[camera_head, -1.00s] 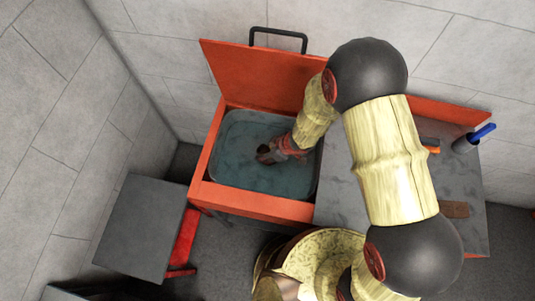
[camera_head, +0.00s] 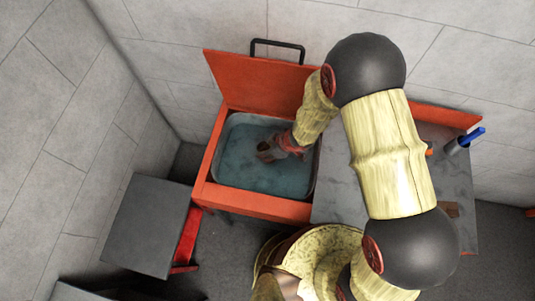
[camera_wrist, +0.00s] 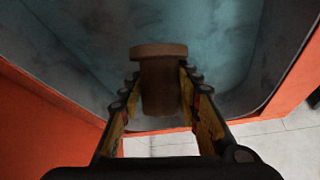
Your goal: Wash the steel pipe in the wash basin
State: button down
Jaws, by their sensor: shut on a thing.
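The wash basin (camera_head: 230,165) is an orange-framed tub with bluish water, its lid raised behind it. My gripper (camera_head: 272,149) reaches down into the basin from the upper right. In the wrist view my gripper (camera_wrist: 160,95) is shut on the pipe (camera_wrist: 158,75), a short brownish piece with a wider flange at its far end. The pipe also shows small and dark at the gripper tip in the head view (camera_head: 265,151). It is over or in the water; I cannot tell how deep. My arm hides the basin's right back corner.
The raised orange lid (camera_head: 262,82) with a black handle stands against the wall. A grey worktop (camera_head: 340,190) adjoins the basin at right, with a blue-handled item in a cup (camera_head: 460,142) and a brown block (camera_head: 449,209). A grey table (camera_head: 145,225) stands at lower left.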

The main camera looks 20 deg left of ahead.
aim_at(266, 147)
jog(key=shift+r+p, duration=4.1)
jog(key=shift+r, duration=0.1)
notch_tip(266, 147, up, 4)
jog(key=p, duration=0.4)
